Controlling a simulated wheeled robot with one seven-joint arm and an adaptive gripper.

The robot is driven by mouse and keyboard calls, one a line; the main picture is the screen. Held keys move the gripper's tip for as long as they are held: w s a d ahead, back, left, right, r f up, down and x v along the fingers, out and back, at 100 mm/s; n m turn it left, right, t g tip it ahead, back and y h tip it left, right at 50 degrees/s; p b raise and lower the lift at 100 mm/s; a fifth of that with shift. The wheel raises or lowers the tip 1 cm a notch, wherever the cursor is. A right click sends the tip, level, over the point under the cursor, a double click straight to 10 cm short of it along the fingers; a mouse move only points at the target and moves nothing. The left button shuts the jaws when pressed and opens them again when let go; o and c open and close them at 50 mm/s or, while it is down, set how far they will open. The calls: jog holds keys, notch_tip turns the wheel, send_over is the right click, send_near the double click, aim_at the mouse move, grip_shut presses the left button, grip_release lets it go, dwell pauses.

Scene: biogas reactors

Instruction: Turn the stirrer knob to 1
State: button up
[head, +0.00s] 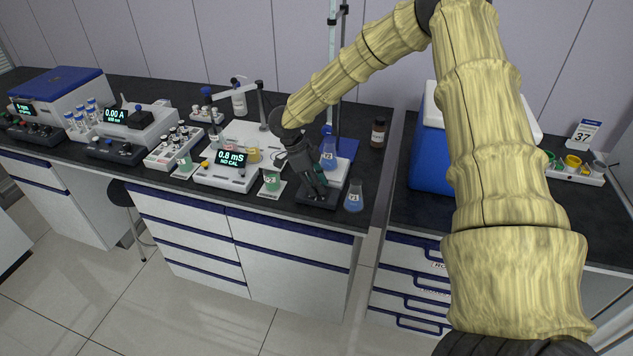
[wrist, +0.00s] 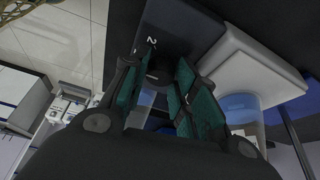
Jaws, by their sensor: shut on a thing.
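The stirrer (head: 316,200) stands near the bench's front edge, with a dark control front and a pale top plate (wrist: 255,75). A blue-liquid flask (head: 329,157) is on or just behind the plate. My gripper (head: 317,182) reaches down to the control front from behind. In the wrist view its green-padded fingers (wrist: 163,72) are closed around the dark stirrer knob (wrist: 158,68), which they mostly hide. A white "2" shows on the dark panel (wrist: 170,28) beside the fingertips. Another mark is partly visible. The knob's pointer is hidden, so its setting cannot be read.
A second blue flask (head: 354,197) stands just right of the stirrer. A brown bottle (head: 378,133) stands behind to the right. A blue box (head: 430,150) is on the right bench.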

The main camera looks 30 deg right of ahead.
jog(key=shift+w, duration=0.1)
jog(key=shift+r, duration=0.1)
dwell(0.3)
jog(key=o, duration=1)
